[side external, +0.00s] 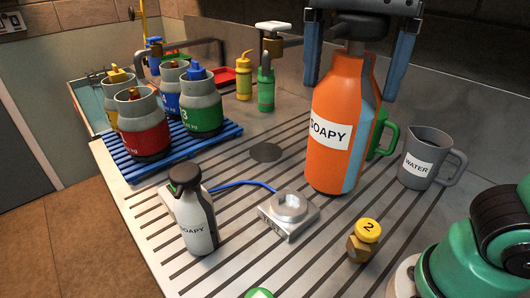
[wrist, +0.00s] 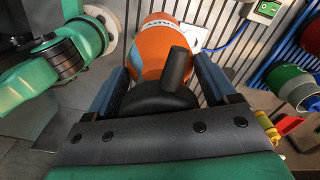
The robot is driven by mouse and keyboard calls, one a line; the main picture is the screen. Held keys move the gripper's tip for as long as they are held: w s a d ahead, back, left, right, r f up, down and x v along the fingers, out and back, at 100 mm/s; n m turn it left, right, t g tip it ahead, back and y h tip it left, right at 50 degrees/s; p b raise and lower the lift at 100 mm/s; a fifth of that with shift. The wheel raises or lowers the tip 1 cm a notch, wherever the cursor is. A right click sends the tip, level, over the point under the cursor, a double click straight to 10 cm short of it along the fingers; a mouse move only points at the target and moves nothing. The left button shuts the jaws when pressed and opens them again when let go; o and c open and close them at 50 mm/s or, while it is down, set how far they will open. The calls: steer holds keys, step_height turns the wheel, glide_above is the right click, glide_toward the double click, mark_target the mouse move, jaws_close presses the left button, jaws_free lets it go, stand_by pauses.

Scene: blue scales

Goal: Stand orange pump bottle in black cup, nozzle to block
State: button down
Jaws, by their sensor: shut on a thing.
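The orange pump bottle (side external: 337,98), labelled SOAPY with a blue stripe, is upright between the blue fingers of my gripper (side external: 358,52). In the wrist view, my gripper (wrist: 163,88) is shut around the bottle's black pump head (wrist: 150,100), with the orange body (wrist: 160,45) beyond. The black nozzle (wrist: 177,66) points up and slightly right in that view. I cannot tell whether the bottle's base touches the counter. A grey block (side external: 289,212) with a raised ring sits in front.
A grey SOAPY bottle (side external: 197,220), a brass piece with yellow cap (side external: 363,240) and a grey WATER jug (side external: 428,158) stand around on the ribbed counter (side external: 240,262). A green mug (side external: 384,135) is close behind the orange bottle. Several canisters fill the blue rack (side external: 205,143).

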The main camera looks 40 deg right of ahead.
steer(key=w+d, duration=0.5)
steer(key=d, duration=0.5)
steer(key=w+d, duration=0.6)
steer(key=d, duration=0.3)
step_height(320, 180, down, 20)
steer(key=shift+s+d, duration=0.2)
steer(key=shift+s, duration=0.05)
jaws_free()
step_height(320, 180, up, 12)
steer(key=shift+r, duration=0.1)
